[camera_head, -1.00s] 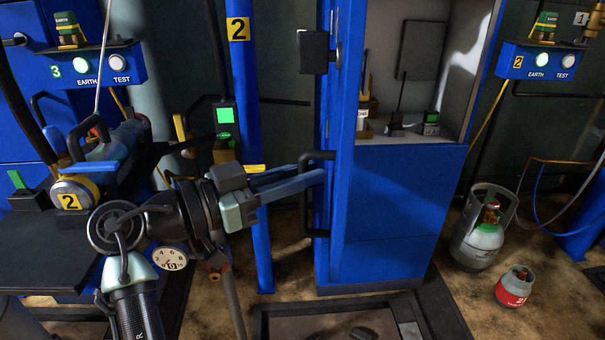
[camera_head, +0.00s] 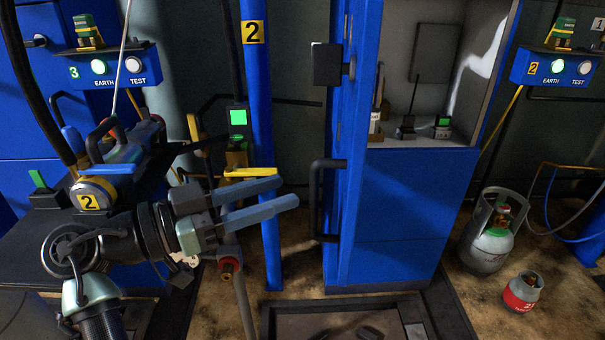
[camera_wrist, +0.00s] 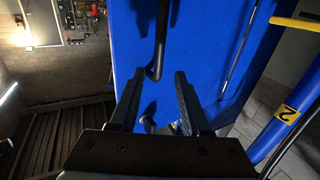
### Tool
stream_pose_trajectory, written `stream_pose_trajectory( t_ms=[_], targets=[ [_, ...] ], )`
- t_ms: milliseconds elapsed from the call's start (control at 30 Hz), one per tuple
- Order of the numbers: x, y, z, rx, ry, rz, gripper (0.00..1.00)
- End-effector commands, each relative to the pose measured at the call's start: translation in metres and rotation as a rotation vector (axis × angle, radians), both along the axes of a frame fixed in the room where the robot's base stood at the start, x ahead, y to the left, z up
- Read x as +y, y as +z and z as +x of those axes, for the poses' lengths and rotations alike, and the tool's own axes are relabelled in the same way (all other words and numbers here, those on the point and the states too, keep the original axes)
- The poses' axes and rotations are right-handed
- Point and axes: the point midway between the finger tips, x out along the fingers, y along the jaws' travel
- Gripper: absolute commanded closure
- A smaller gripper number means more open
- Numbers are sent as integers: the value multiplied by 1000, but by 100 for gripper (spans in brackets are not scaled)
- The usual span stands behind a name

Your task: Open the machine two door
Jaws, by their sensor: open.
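The blue door (camera_head: 354,215) of the machine two cabinet stands open, seen nearly edge-on in the head view. Its black bar handle (camera_head: 316,200) is on the left side of the door. The cabinet's upper compartment (camera_head: 470,55) is exposed. My gripper (camera_head: 287,192) is open and empty, left of the handle, with a small gap between fingertips and handle. In the wrist view, the blue door face (camera_wrist: 200,45) fills the middle, and the handle (camera_wrist: 161,40) shows beyond and between the spread fingers of my gripper (camera_wrist: 158,76).
A blue post (camera_head: 262,110) with a yellow "2" label stands behind my gripper. Gas cylinders (camera_head: 487,250) (camera_head: 522,292) stand on the floor at right. A dark-rimmed floor tray (camera_head: 345,318) lies in front of the cabinet. A numbered machine (camera_head: 95,195) is at left.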

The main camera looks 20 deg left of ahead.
Motion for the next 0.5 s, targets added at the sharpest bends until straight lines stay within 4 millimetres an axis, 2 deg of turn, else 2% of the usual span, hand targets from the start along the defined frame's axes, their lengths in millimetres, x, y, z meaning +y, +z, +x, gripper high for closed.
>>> stream_pose_trajectory(
  t_ms=[33, 200, 500],
  targets=[
    [9, 4, -9, 1, 4, -2, 53],
    [30, 2, -32, 1, 3, -2, 53],
    [42, 0, -47, 1, 0, -1, 53]
  ],
)
